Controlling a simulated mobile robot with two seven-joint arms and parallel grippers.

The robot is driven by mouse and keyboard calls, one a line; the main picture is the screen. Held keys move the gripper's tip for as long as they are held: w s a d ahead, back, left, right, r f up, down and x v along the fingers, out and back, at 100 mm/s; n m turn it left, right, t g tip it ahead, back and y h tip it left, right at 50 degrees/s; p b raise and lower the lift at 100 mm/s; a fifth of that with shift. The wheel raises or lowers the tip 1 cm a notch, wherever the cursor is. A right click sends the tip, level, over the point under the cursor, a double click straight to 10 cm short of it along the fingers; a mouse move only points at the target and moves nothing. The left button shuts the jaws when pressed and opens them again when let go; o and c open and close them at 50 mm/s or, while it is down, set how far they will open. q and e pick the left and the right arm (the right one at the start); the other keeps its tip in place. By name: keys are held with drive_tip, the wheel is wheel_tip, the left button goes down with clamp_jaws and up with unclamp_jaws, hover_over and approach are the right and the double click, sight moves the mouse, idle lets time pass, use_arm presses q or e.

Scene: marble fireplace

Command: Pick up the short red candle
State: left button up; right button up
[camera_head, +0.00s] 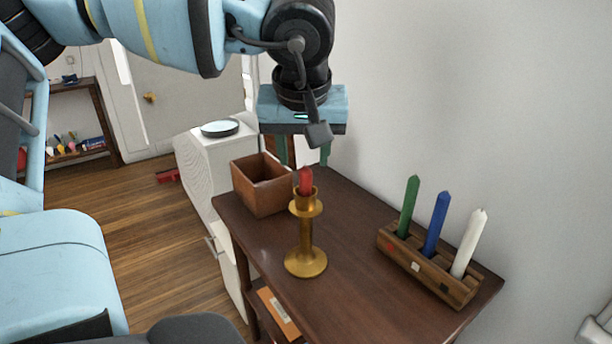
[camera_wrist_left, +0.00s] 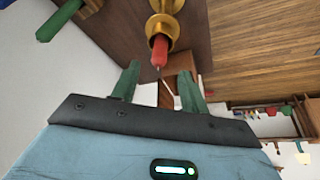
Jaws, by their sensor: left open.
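The short red candle (camera_head: 305,181) stands upright in the cup of a brass candlestick (camera_head: 306,262) on the dark wooden table (camera_head: 345,222). My left gripper (camera_head: 304,158) points down, just above and behind the candle in the head view. In the left wrist view, the red candle (camera_wrist_left: 159,50) and candlestick (camera_wrist_left: 165,26) are beyond the fingertips. The green fingers of my left gripper (camera_wrist_left: 159,76) are apart, with nothing held between them. My right gripper is not in view.
A wooden block (camera_head: 428,264) holding green, blue and white candles stands at the table's right. An open brown box (camera_head: 262,194) sits at the back left, close to the candlestick. A white wall borders the table's right side.

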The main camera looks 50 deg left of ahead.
sight(306, 167)
use_arm(q)
drive_tip(key=x, duration=0.5)
drive_tip(key=shift+d+f, duration=0.15)
clamp_jaws()
drive_tip(key=shift+r, duration=0.5)
drive_tip(key=v, duration=0.3)
drive_tip(key=shift+w+a, duration=0.1)
drive_tip(key=shift+a, duration=0.1)
drive_tip(key=s+d+r, duration=0.1)
drive_tip(key=s+d, duration=0.7)
drive_tip(key=s, duration=0.4)
drive_tip(key=shift+s+d+r, duration=0.15)
drive_tip(key=shift+s+d, duration=0.2)
